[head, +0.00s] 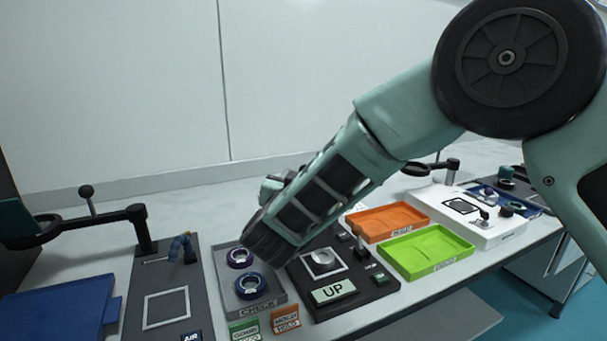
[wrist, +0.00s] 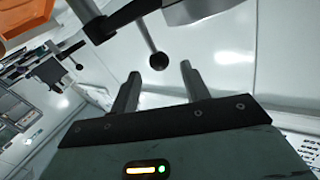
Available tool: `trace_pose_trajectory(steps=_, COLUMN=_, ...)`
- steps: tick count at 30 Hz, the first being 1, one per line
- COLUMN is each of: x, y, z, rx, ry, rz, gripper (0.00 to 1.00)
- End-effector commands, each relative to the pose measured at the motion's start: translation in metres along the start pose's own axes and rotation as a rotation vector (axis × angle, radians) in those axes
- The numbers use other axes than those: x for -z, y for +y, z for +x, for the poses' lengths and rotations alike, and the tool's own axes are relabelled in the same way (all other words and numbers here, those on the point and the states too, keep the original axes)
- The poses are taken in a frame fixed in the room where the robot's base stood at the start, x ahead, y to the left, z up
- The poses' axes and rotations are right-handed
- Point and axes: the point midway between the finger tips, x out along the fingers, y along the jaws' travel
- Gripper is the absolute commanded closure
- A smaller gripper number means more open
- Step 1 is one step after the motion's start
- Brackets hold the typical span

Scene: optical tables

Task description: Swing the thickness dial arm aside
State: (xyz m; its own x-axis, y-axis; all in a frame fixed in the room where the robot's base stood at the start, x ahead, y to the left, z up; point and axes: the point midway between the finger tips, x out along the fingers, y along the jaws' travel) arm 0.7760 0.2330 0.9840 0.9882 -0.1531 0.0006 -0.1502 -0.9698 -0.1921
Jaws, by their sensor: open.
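The wrist view shows my gripper (wrist: 160,70) with its two fingers apart and nothing held between them. A black ball knob (wrist: 158,61) on a thin grey rod lies between the fingertips in the picture, just beyond them. I cannot tell whether a finger touches it. The rod runs up to a dark swing arm (wrist: 122,18), probably the thickness dial arm, cut off by the top edge. In the head view, my own arm hides the gripper and most of this swing arm. Below it stands a black station (head: 378,292) with a display (head: 335,291) reading UP.
A similar knobbed arm (head: 100,217) stands at the left station. A grey tray (head: 225,275) holds two ring parts. Orange (head: 388,222) and green (head: 428,252) trays lie right of the black station, with a white box (head: 480,220) beyond.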

Motion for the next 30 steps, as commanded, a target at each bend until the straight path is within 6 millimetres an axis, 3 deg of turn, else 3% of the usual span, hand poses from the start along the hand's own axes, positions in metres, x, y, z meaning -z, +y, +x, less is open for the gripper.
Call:
trace_pose_trajectory(steps=9, x=-0.001, y=-0.001, z=-0.075, rx=0.004, ry=-0.001, rz=0.000, gripper=0.54)
trace_pose_trajectory(steps=15, x=-0.001, y=-0.001, z=-0.106, rx=0.002, ry=-0.001, rz=-0.001, gripper=0.54)
trace_pose_trajectory(steps=21, x=0.000, y=0.000, z=-0.116, rx=0.000, ry=0.000, rz=0.000, gripper=0.54)
trace_pose_trajectory(steps=30, x=0.000, y=0.000, z=-0.117, rx=0.000, ry=0.000, rz=0.000, gripper=0.54)
